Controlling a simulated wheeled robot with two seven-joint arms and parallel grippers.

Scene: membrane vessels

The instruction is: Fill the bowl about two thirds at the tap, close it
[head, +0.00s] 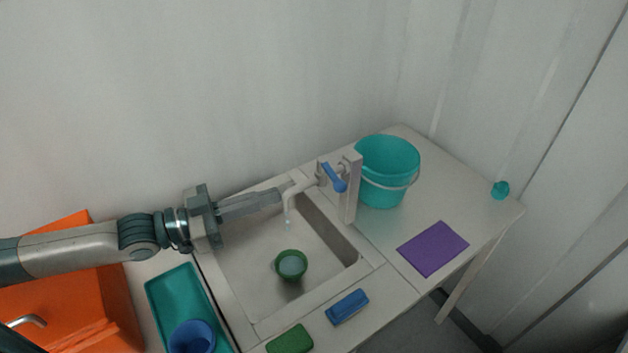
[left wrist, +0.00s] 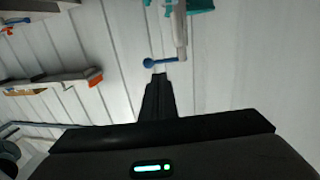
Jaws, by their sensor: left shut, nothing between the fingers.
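The green bowl (head: 292,280) stands upright in the sink (head: 240,262), a little in front of the spout. It has a pale surface inside that looks like liquid; its level is hard to judge. The tap (head: 302,187) has a bent spout and a blue lever (head: 334,178). A small pale bit shows under the spout mouth; I cannot tell whether water runs. My left gripper (head: 280,196) is shut and empty, its tips close to the spout in the head view. In the left wrist view its tips (left wrist: 158,78) point toward the blue lever (left wrist: 158,62). My right gripper is not seen.
A teal bucket (head: 385,185) stands behind the tap post. A purple mat (head: 433,248), a blue sponge (head: 347,307) and a green sponge (head: 290,340) lie on the counter. A teal tray (head: 170,297) holds a blue cup (head: 192,338).

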